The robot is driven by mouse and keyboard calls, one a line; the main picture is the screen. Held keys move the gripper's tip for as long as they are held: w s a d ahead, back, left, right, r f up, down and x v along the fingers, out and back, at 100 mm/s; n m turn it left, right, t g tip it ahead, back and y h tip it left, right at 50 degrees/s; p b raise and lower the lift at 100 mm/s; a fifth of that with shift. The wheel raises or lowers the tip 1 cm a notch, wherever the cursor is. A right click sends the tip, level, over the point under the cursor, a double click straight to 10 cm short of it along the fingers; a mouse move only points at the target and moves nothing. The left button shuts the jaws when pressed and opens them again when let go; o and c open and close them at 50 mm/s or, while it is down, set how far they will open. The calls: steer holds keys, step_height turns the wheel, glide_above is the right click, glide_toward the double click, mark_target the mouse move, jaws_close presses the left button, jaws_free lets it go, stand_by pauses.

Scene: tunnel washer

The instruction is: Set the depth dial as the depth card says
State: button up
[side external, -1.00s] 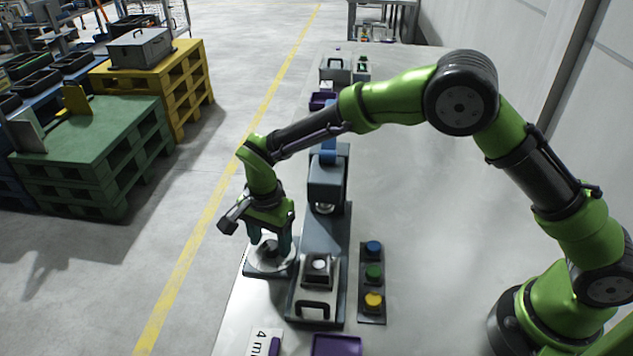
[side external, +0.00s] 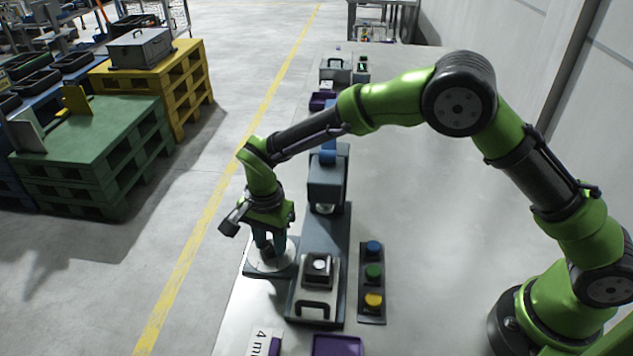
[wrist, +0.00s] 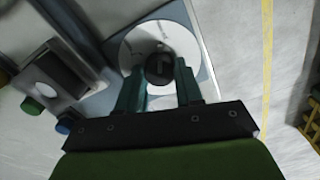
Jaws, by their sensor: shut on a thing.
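The depth dial is a pale round plate (side external: 258,262) on a grey base at the table's left edge. It also shows in the wrist view (wrist: 132,45), with a dark knob (wrist: 160,68) at its centre. My gripper (side external: 270,252) points down over the dial. Its two teal fingers (wrist: 160,82) are shut on the knob, one on each side. The fingers partly hide the dial, and I cannot read its setting. The white depth card (side external: 260,340) lies at the bottom of the side view. Its visible print begins "4 m"; the remainder is cut off or covered.
A grey block with a handle (side external: 316,300) and a blue-headed press (side external: 326,185) stand right of the dial. A strip with blue, green and yellow buttons (side external: 373,272) lies beyond. A purple tray (side external: 337,346) is at the front.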

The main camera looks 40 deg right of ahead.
steer(key=n, duration=1.1)
steer(key=shift+w+n, duration=0.1)
steer(key=shift+n, duration=0.2)
steer(key=n, duration=0.6)
steer(key=shift+a+r, duration=0.1)
steer(key=n, duration=0.5)
steer(key=shift+n, duration=0.4)
steer(key=o, duration=1)
steer(key=shift+o, duration=0.2)
